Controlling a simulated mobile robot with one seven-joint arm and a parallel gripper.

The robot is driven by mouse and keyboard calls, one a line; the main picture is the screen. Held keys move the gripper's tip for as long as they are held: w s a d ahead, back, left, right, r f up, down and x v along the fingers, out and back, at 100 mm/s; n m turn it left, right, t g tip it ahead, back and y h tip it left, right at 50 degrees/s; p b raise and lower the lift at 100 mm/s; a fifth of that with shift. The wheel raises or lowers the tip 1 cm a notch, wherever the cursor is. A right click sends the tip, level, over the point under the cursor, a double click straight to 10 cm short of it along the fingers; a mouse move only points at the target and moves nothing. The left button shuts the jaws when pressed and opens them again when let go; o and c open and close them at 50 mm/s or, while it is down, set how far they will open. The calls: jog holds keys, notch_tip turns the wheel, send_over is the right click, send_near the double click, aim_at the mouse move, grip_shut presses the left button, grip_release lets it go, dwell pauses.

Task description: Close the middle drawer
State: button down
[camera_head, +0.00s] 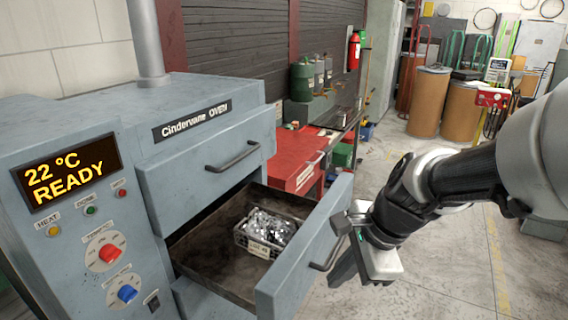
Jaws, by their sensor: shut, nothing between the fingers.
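The middle drawer (303,262) of the blue-grey oven cabinet (80,110) is pulled well out. Its dark interior shows, with a small tray of shiny metal parts (267,230) inside. The drawer's front panel has a dark bar handle (326,254) on its outer face. My gripper (345,268) is shut and empty, at the outer side of the drawer front, close to the handle. I cannot tell whether it touches the panel. The upper drawer (205,165) is shut, with its own handle (233,157).
The oven's display panel (67,172), with a red knob (109,253) and a blue knob (127,293), is at left. A red workbench (295,158) stands behind the open drawer. Barrels (429,102) stand farther back. The concrete floor at right is mostly clear.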

jog(key=w+a+f+m+b, duration=0.1)
jog(key=w+a+f+m, duration=0.2)
jog(key=f, duration=0.4)
jog(key=w+a+f+m+b, duration=0.2)
jog(key=w+a+f+m, duration=0.1)
jog(key=f, duration=0.5)
jog(key=shift+w+f+m+g, duration=0.2)
jog(key=shift+w+m+g, duration=0.15)
jog(key=shift+m, duration=0.25)
